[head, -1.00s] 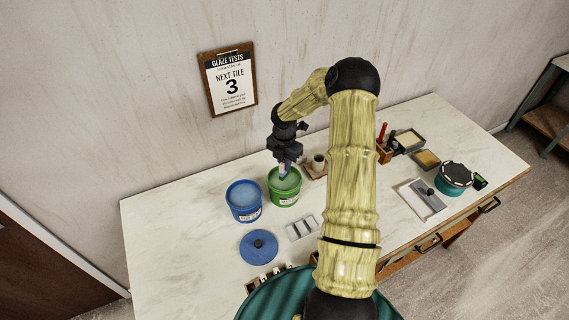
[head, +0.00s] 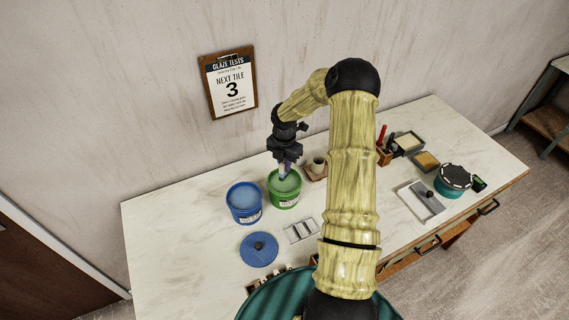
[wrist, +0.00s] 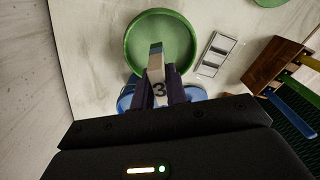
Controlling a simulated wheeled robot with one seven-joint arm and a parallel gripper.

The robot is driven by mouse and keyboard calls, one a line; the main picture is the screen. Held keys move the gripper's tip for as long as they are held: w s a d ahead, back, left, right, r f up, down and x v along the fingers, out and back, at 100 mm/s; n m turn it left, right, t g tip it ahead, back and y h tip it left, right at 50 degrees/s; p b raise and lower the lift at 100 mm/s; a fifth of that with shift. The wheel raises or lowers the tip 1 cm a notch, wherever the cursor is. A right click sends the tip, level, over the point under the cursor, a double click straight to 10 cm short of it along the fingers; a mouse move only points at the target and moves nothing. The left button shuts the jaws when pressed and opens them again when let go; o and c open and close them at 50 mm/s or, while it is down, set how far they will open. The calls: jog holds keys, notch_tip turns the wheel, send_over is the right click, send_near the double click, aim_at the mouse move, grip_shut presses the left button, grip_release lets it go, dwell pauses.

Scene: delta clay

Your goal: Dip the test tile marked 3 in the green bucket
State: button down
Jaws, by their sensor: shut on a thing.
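My gripper (head: 285,163) is shut on a pale test tile marked 3 (wrist: 158,90), which points down at the green bucket (head: 284,202). The tile's "3" faces the camera in the wrist view, between the dark fingers (wrist: 160,88). Its far end shows a blue-green band and lies over the green bucket's opening (wrist: 133,45). The bucket is open, with pale green contents. I cannot tell whether the tile's tip touches them. The clipboard (head: 230,82) on the wall reads "Next tile 3".
An open blue bucket (head: 244,213) stands close left of the green one. A blue lid (head: 258,249) and a slotted rack (head: 300,230) lie in front. A small cup (head: 318,164) stands behind right. Trays and a teal tub (head: 452,184) are at the right. The table's left end is clear.

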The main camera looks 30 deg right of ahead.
dwell(0.5)
jog(key=shift+r+p, duration=1.45)
jog(key=shift+r, duration=0.15)
jog(key=shift+f, duration=0.15)
